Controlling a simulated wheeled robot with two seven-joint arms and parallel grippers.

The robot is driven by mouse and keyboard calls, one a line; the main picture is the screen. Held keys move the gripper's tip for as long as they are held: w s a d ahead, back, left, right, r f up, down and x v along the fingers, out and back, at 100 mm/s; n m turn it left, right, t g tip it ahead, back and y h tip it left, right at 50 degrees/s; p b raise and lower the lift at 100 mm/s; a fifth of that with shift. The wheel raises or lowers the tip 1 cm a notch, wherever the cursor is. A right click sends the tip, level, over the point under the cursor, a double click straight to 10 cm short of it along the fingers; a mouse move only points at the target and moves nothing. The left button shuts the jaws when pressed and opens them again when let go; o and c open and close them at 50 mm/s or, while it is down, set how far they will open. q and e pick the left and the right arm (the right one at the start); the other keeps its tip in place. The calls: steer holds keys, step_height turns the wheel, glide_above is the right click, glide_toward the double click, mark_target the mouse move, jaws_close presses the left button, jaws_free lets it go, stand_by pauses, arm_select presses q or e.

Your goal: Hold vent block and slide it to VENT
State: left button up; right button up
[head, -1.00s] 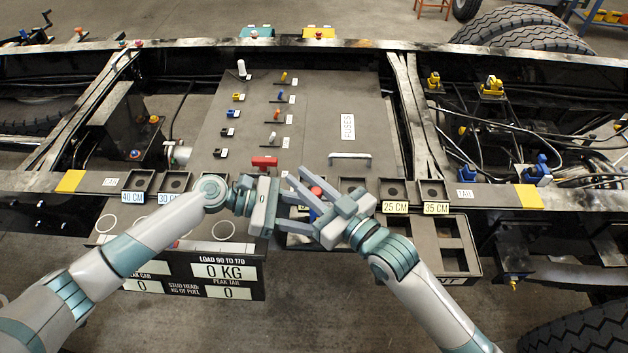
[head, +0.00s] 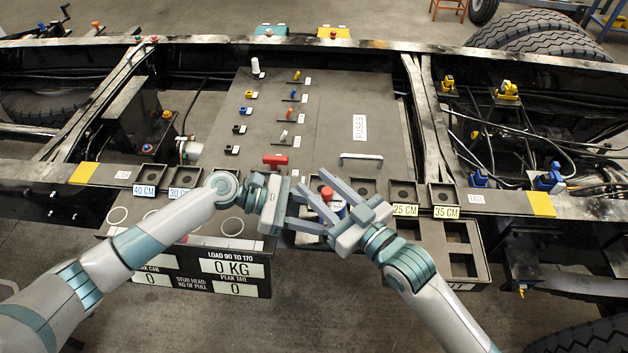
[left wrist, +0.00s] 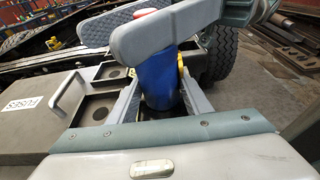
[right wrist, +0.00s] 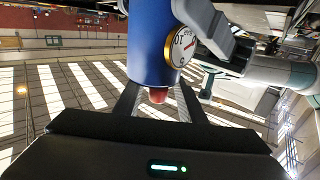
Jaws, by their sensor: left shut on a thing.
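A blue cylinder with a red cap (head: 327,193) and a round gauge stands between my two grippers, mostly hidden by the fingers in the head view. In the left wrist view the cylinder's blue body (left wrist: 158,82) lies between my left gripper's fingers. My left gripper (head: 300,222) is shut on it. In the right wrist view the blue body (right wrist: 150,45) and gauge lie just ahead of my right gripper (right wrist: 158,100). That gripper's fingers are apart, with the red cap showing between them. The VENT lettering (head: 464,287) is partly legible on the compartment tray at right. No label identifies a vent block.
Square sockets line the rail, with tags such as 25 CM (head: 405,210) and 35 CM (head: 446,212). The compartment tray (head: 488,262) hangs below them. A load readout panel (head: 215,280) is at left. A FUSES cover (head: 360,127) with a handle lies behind.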

steer(key=v, duration=1)
steer(key=shift+r, duration=0.25)
steer(key=shift+r, duration=2.85)
arm_select(q)
steer(key=o, duration=0.9)
steer(key=shift+c, duration=0.2)
steer(key=shift+a, duration=0.1)
steer(key=v, duration=1.2)
arm_select(e)
steer(key=shift+s, duration=0.1)
